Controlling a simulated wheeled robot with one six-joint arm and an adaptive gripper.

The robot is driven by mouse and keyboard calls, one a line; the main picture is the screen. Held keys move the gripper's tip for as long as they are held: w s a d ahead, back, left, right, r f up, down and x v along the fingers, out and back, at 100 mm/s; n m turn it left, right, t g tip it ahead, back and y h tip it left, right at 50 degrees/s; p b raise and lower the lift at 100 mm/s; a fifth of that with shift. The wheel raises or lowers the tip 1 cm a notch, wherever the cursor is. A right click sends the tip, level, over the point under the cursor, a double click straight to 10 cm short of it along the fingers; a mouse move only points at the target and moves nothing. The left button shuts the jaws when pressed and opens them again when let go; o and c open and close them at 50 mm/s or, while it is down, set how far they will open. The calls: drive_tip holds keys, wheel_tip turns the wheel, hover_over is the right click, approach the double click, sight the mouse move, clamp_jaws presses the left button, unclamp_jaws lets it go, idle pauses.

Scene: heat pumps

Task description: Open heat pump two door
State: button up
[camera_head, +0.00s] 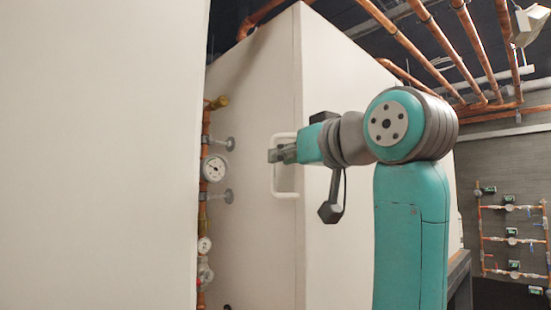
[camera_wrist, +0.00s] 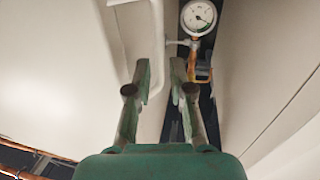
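The heat pump door (camera_head: 255,100) is a plain white panel in the head view, with a white, bar-shaped handle (camera_head: 284,194) near its right edge. No number shows on it. My gripper (camera_head: 274,155) is at the handle, at about its mid-height. In the wrist view, my gripper (camera_wrist: 161,68) has its two fingers apart, with a gap between them. The handle also shows there (camera_wrist: 156,40), its bar lying in line with the gap, close to the left finger. I cannot tell whether the fingers touch it. The door looks closed in the head view.
A large white panel (camera_head: 100,150) fills the left of the head view. Copper pipes with a gauge (camera_head: 214,168) run between it and the door; a gauge (camera_wrist: 198,16) also shows in the wrist view. Pipes with valves (camera_head: 512,235) are on the far right wall.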

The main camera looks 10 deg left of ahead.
drive_tip(key=shift+x, duration=1.55)
clamp_jaws()
